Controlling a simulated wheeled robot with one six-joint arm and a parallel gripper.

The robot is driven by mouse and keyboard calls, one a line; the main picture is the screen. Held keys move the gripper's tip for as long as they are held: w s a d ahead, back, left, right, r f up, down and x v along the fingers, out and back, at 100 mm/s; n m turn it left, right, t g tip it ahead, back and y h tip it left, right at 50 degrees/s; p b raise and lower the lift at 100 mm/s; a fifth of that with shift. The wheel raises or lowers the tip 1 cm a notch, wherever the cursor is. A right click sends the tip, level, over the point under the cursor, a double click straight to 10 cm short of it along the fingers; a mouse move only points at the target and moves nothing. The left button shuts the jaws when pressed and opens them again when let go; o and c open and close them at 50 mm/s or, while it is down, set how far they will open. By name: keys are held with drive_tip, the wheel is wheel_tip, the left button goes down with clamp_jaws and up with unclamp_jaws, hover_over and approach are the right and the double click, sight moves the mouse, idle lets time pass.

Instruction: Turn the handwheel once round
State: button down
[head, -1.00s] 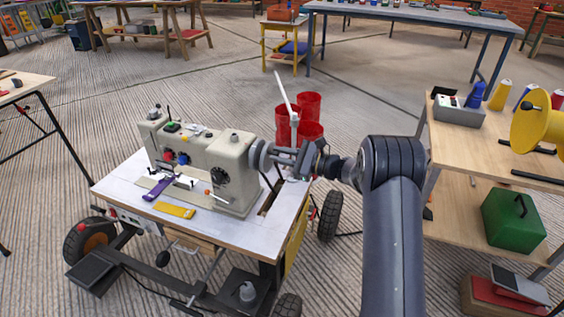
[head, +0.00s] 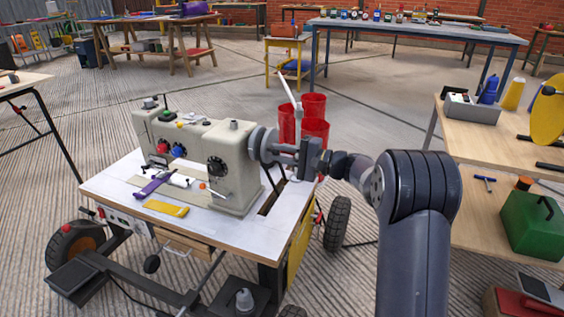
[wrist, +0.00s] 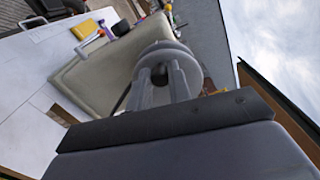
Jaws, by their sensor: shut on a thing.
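A cream sewing machine (head: 226,172) stands on a white-topped wheeled table (head: 115,188). Its grey round handwheel (head: 255,143) is on the right end of the machine. My gripper (head: 272,148) reaches in from the right and is shut on the handwheel. In the wrist view the handwheel (wrist: 168,54) lies straight ahead, with the fingers of my gripper (wrist: 163,84) at its hub. The wheel's far side and the exact finger contact are partly hidden.
A purple tool (head: 150,187) and a yellow piece (head: 166,208) lie on the table's front. Red cylinders (head: 314,107) stand behind my gripper. A wooden shelf bench (head: 470,140) with a green box (head: 533,222) is at the right.

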drive_tip(key=n, duration=0.2)
drive_tip(key=f+n, duration=0.1)
drive_tip(key=shift+f+n+b, duration=0.2)
drive_tip(key=shift+n+b, duration=0.15)
drive_tip(key=shift+n, duration=0.05)
drive_tip(key=shift+w+f+n, duration=0.1)
drive_tip(key=shift+f+n, duration=0.2)
drive_tip(key=shift+n, duration=0.75)
drive_tip(key=shift+w+f+n, duration=0.1)
drive_tip(key=shift+f+n, duration=0.2)
drive_tip(key=shift+n, duration=0.75)
drive_tip(key=c, duration=1.3)
unclamp_jaws()
drive_tip(key=p+v, duration=0.3)
drive_tip(key=v, duration=0.8)
